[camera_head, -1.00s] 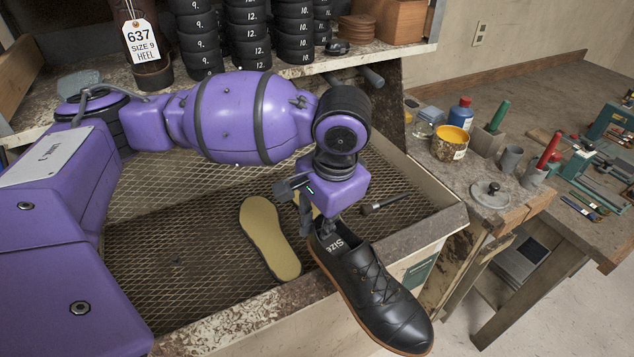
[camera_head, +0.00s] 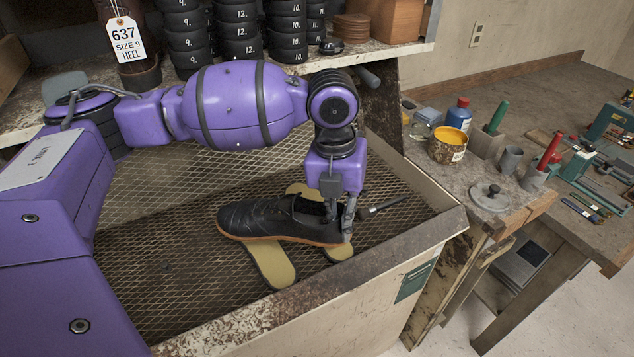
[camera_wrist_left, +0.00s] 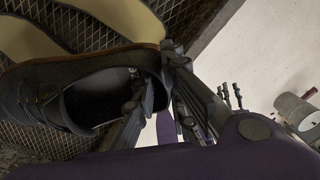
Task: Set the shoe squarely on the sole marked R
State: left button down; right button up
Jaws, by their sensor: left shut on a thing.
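The black lace-up shoe (camera_head: 268,219) with a brown sole edge is held over the mesh tray, its toe pointing left and its heel at my gripper. My left gripper (camera_head: 342,222) is shut on the heel end; the wrist view shows its fingers (camera_wrist_left: 150,95) at the shoe's opening. Two tan soles lie below: one (camera_head: 272,265) shows its near end under the shoe, and the other (camera_head: 340,252) shows beside the gripper. The shoe lies across them, not lined up with either. I cannot read any letter on the soles. My right gripper is not seen.
The mesh tray (camera_head: 180,285) has a raised worn rim. A dark-handled brush (camera_head: 385,205) lies at its right. A bench at right holds a yellow paint tin (camera_head: 449,145), a blue bottle (camera_head: 459,114) and tools. Stacked black heels (camera_head: 236,38) stand on the back shelf.

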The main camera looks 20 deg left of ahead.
pick_arm(q)
jog(key=m, duration=0.2)
jog(key=w+m, duration=0.1)
jog(key=m, duration=0.3)
jog(key=shift+w+d+m+g, duration=0.3)
jog(key=shift+m, duration=0.1)
jog(key=m, duration=0.3)
jog(key=shift+w, duration=0.25)
jog(key=shift+f+b, duration=0.7)
jog(key=shift+f, duration=0.35)
notch_tip(320, 180, down, 4)
jog(key=shift+r+y+b, duration=0.25)
jog(key=shift+y+b, duration=0.05)
jog(key=shift+b, duration=0.65)
jog(key=shift+f, duration=1.35)
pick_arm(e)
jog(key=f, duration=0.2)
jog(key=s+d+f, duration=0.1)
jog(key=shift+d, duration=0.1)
pick_arm(q)
jog(key=shift+r, duration=0.1)
jog(key=shift+r, duration=0.2)
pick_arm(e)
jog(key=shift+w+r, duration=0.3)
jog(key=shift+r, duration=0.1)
